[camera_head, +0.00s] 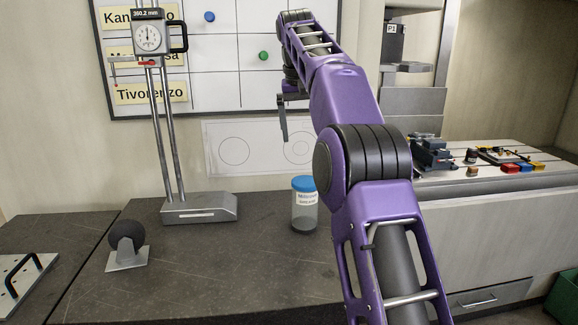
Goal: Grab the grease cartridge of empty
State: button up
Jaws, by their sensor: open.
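A clear jar (305,216) with a blue lid and a white label stands upright on the dark bench, just left of my arm's elbow. Its lower part looks dark, and the label's print is too small to read surely. I cannot make out a thing that is plainly a grease cartridge. My gripper (283,138) is raised in front of the wall, above and a little left of the jar, and apart from it. It is open with nothing seen in it. One dark finger points down; the other is hard to make out. My purple arm hides part of the bench.
A height gauge (198,208) stands on the bench (235,270) at left, with a black ball on a stand (127,246) before it. A whiteboard (228,88) hangs behind. At right, a grey machine table (450,173) carries a vise and small coloured blocks. The bench front is clear.

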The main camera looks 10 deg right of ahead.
aim_at(305, 207)
jog(key=s+f+g, duration=0.1)
jog(key=s+f+g+y, duration=0.1)
jog(key=shift+s+d+f+m, duration=0.1)
jog(key=shift+s+f+m, duration=0.1)
jog(key=shift+f+m, duration=0.15)
notch_tip(305, 207, down, 17)
jog(key=shift+s+f+b, duration=0.1)
jog(key=shift+b, duration=0.55)
jog(key=shift+c, duration=0.3)
jog(key=c, duration=1.2)
